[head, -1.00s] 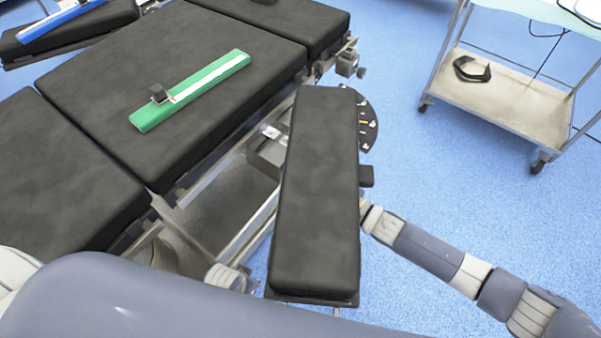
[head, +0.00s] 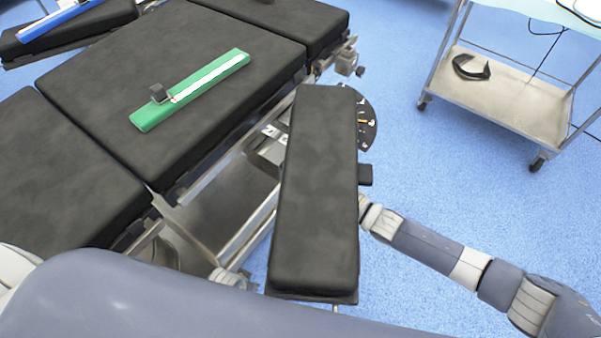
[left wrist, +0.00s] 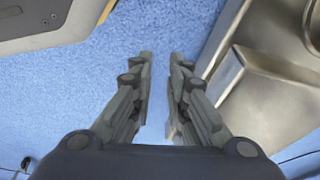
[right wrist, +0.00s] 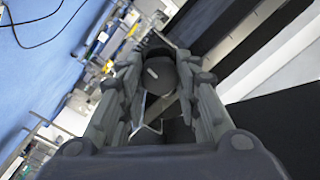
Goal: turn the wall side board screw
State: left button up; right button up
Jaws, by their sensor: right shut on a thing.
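A long black padded side board (head: 318,190) juts from the near side of the operating table (head: 170,75). A round dial with an orange pointer (head: 366,118) shows past its far right edge. My right arm reaches under the board from the right, and the board hides that gripper in the head view. In the right wrist view my right gripper (right wrist: 160,95) is shut on a dark round screw knob (right wrist: 160,74) with a short white mark. My left gripper (left wrist: 163,60) is open and empty, with blue floor between its fingers.
A green bar (head: 205,88) with a white scale and a black slider lies on the table. Metal rails and frame run along the table's near edge. A steel trolley (head: 500,105) stands at the upper right. Blue floor lies clear between trolley and board.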

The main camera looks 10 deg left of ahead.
pick_arm(q)
jog(key=shift+w+d+r, duration=0.1)
jog(key=shift+w+r, duration=0.25)
jog(key=shift+r, duration=0.2)
pick_arm(e)
jog(key=m, duration=0.2)
jog(key=shift+f+m, duration=0.15)
jog(key=shift+m, duration=0.15)
jog(key=o, duration=1.1)
jog(key=shift+c, duration=0.2)
pick_arm(q)
jog(key=shift+s, duration=0.1)
pick_arm(e)
jog(key=v, duration=1.2)
